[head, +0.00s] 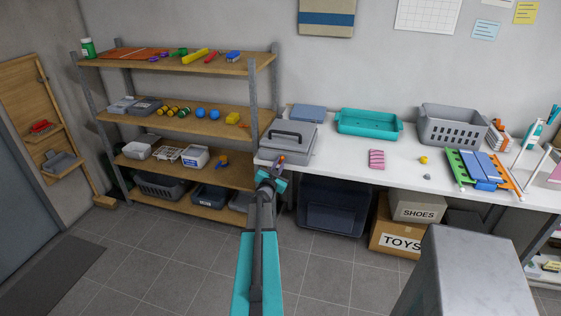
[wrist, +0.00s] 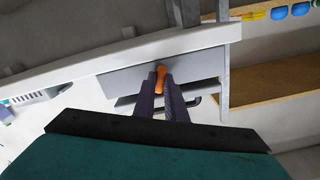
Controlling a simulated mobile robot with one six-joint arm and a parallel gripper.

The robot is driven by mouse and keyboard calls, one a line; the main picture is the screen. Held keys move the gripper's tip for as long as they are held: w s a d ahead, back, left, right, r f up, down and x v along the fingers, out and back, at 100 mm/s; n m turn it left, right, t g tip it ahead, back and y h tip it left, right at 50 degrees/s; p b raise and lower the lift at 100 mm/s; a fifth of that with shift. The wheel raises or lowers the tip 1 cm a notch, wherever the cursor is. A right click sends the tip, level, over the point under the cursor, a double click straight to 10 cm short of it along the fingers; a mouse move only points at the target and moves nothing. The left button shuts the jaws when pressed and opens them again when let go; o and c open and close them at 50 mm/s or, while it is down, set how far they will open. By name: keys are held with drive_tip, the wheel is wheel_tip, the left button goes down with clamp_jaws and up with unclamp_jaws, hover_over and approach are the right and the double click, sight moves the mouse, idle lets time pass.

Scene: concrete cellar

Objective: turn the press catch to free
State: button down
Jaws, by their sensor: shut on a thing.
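My gripper (head: 277,168) is at the front left end of the white workbench, in front of a grey lidded box (head: 298,141) with a dark handle. In the wrist view, the two dark fingers (wrist: 162,92) are shut on a small orange piece (wrist: 160,75). The orange piece lies against the grey box (wrist: 198,75), but its far end and any mount are hidden. It may be the press catch; I cannot tell which way it is set. In the head view, only a small orange tip shows at the fingers.
The workbench (head: 336,165) holds a teal tray (head: 369,122), a grey basket (head: 452,127) and a pink striped item (head: 376,159). A wooden shelf unit (head: 190,118) stands close on the left. A dark blue bin (head: 333,204) is under the bench.

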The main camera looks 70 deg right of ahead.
drive_tip(key=shift+n+p, duration=2.2)
drive_tip(key=shift+p, duration=0.35)
drive_tip(key=c, duration=1.7)
unclamp_jaws()
drive_tip(key=shift+a, duration=0.1)
drive_tip(key=a, duration=0.3)
drive_tip(key=a+b, duration=0.1)
drive_tip(key=a, duration=0.2)
drive_tip(key=shift+s+a, duration=0.2)
drive_tip(key=shift+a, duration=0.2)
